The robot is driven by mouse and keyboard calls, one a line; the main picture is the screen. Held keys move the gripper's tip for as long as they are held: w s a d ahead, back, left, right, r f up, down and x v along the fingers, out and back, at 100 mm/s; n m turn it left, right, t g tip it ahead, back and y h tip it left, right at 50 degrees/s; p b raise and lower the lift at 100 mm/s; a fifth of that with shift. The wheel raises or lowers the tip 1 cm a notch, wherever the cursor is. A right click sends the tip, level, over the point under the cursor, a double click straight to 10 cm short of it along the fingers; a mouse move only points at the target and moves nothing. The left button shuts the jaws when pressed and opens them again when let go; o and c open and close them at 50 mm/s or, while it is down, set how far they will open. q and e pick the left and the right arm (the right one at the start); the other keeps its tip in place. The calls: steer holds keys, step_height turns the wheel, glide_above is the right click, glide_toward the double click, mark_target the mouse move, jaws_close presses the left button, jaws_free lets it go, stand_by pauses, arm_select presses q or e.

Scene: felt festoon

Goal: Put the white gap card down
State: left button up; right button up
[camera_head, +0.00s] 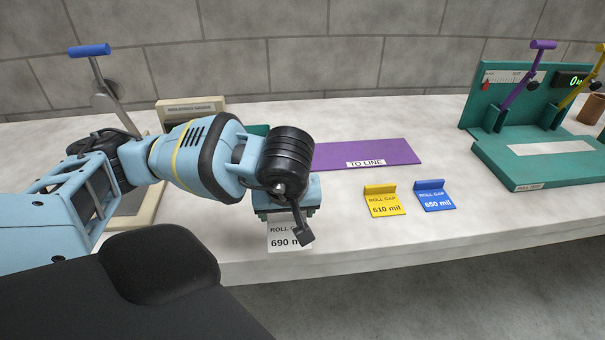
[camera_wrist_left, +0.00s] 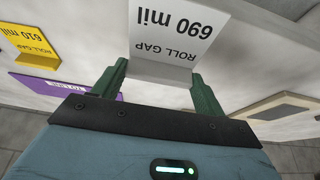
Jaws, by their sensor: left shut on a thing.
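The white gap card (camera_head: 284,240), marked ROLL GAP 690 mil, shows partly below my left gripper (camera_head: 287,212) near the table's front edge. In the left wrist view the white card (camera_wrist_left: 182,38) sits between the two green fingers of my left gripper (camera_wrist_left: 158,80), which is shut on it. The wrist hides part of the card in the head view. I cannot tell whether the card touches the table. My right gripper is not in view.
A yellow card (camera_head: 384,204), 610 mil, and a blue card (camera_head: 434,200), 650 mil, lie to the right. A purple TO LINE mat (camera_head: 385,152) lies behind. A green lever stand (camera_head: 540,165) stands at the right. The table (camera_head: 340,240) is bare between the white and yellow cards.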

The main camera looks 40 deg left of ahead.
arm_select(q)
steer(key=shift+s, duration=0.8)
steer(key=shift+d, duration=0.15)
steer(key=w+d+r+m+t+h, duration=0.1)
steer(key=w+d+m+h, duration=0.2)
steer(key=d+m, duration=0.7)
steer(key=shift+w+d+t, duration=0.4)
steer(key=shift+w+d, duration=0.6)
steer(key=shift+w, duration=0.05)
